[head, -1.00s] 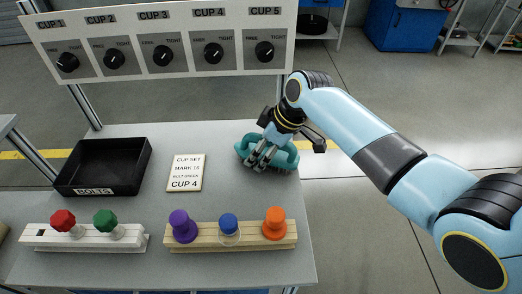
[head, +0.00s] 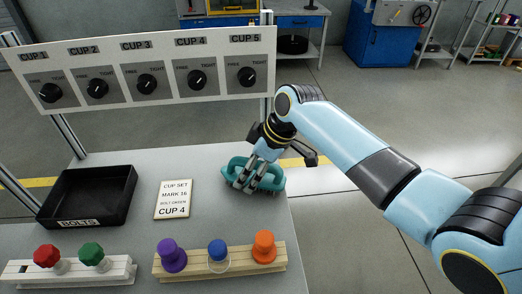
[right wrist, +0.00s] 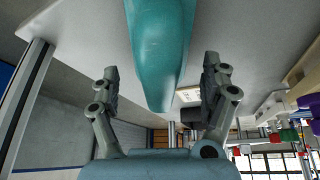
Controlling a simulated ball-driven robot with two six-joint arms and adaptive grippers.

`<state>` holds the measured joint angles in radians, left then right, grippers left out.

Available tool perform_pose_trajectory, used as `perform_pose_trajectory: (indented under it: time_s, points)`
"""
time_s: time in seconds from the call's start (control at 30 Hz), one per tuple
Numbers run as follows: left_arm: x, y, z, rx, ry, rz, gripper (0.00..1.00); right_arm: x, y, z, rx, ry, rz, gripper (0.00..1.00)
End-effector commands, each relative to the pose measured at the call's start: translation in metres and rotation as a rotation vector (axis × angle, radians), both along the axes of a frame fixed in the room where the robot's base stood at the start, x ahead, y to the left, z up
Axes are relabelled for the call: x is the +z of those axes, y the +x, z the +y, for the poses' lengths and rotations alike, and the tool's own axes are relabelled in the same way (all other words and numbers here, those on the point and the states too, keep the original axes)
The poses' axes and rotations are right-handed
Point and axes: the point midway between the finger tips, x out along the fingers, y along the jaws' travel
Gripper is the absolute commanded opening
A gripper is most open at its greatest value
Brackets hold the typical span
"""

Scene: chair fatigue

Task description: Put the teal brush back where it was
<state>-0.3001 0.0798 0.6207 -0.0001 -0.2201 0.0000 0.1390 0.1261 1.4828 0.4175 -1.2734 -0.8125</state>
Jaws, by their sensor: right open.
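The teal brush (head: 268,181) lies on the grey table near its right edge, right of the white card. My right gripper (head: 247,178) is over the brush from behind, with its fingers down at it. In the right wrist view, the teal brush handle (right wrist: 160,45) extends between the two spread fingers of my right gripper (right wrist: 160,78). Gaps show on both sides of the handle, so the gripper is open. The fingers hide part of the brush in the head view. My left gripper is not in view.
A black bolts tray (head: 88,196) and a card reading CUP 4 (head: 174,199) lie to the left. A wooden rack (head: 220,262) with purple, blue and orange knobs and a white rack (head: 70,272) stand in front. A dial panel (head: 145,75) rises behind.

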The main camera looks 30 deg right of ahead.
Motion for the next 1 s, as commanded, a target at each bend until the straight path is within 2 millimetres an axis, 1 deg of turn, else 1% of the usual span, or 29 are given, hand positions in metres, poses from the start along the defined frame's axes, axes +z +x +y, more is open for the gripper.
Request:
perform_pose_trajectory:
  time_s: [0.03,0.2,0.3,0.4,0.5,0.6,1.0]
  points:
    - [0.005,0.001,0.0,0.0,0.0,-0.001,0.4,0.014,-0.003,-0.004,0.001,-0.002,-0.005,0.8]
    - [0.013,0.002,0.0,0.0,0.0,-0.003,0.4,0.049,-0.016,-0.015,0.001,-0.002,-0.005,0.8]
    - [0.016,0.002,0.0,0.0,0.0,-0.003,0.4,0.066,-0.022,-0.019,0.001,-0.002,-0.003,0.8]
    - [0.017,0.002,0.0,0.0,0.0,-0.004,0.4,0.078,-0.027,-0.023,0.0,-0.001,-0.002,0.8]
    - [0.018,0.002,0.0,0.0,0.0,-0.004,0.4,0.084,-0.03,-0.025,0.0,-0.001,-0.001,0.8]
    - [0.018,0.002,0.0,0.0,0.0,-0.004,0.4,0.087,-0.031,-0.026,0.001,0.0,0.0,0.8]
    - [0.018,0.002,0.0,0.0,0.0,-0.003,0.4,0.086,-0.031,-0.026,0.0,0.001,-0.001,0.8]
